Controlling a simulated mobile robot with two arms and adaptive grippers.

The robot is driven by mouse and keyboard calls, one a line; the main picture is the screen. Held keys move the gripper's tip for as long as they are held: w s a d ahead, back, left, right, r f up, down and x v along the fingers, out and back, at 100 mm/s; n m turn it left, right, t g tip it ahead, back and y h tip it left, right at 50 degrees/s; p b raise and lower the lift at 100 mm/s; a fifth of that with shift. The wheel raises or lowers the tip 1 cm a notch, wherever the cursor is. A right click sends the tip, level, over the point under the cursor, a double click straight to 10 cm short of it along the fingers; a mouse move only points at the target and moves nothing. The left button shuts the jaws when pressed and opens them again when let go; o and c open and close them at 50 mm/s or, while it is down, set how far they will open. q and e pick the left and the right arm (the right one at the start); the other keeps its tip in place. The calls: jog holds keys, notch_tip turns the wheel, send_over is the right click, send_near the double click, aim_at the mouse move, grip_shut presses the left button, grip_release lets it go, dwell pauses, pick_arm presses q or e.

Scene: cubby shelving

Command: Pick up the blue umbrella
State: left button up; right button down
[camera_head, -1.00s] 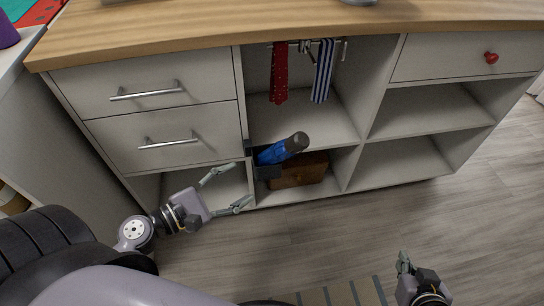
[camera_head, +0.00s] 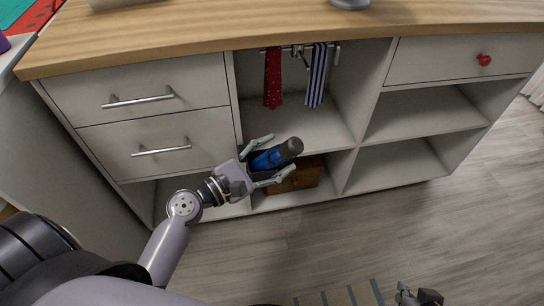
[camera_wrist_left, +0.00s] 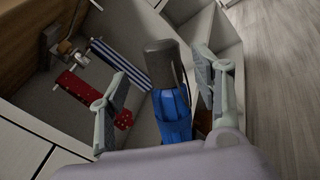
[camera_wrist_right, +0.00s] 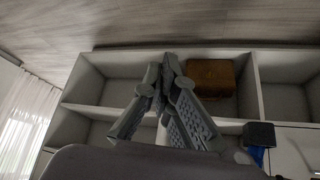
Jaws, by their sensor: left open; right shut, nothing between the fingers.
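My right gripper (camera_wrist_right: 160,85) is shut and empty, low at the right in the head view. The umbrella's handle (camera_wrist_right: 259,135) also shows in the right wrist view.
A red tie (camera_head: 273,80) and a striped tie (camera_head: 316,77) hang from a rack above. Two drawers (camera_head: 152,98) are at the left. The right cubbies (camera_head: 415,113) are empty.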

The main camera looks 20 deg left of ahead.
aim_at(284, 152)
pick_arm(q)
jog(key=x, duration=0.5)
jog(key=shift+d+f, duration=0.15)
jog(key=shift+f, duration=0.1)
grip_shut()
dwell(0.5)
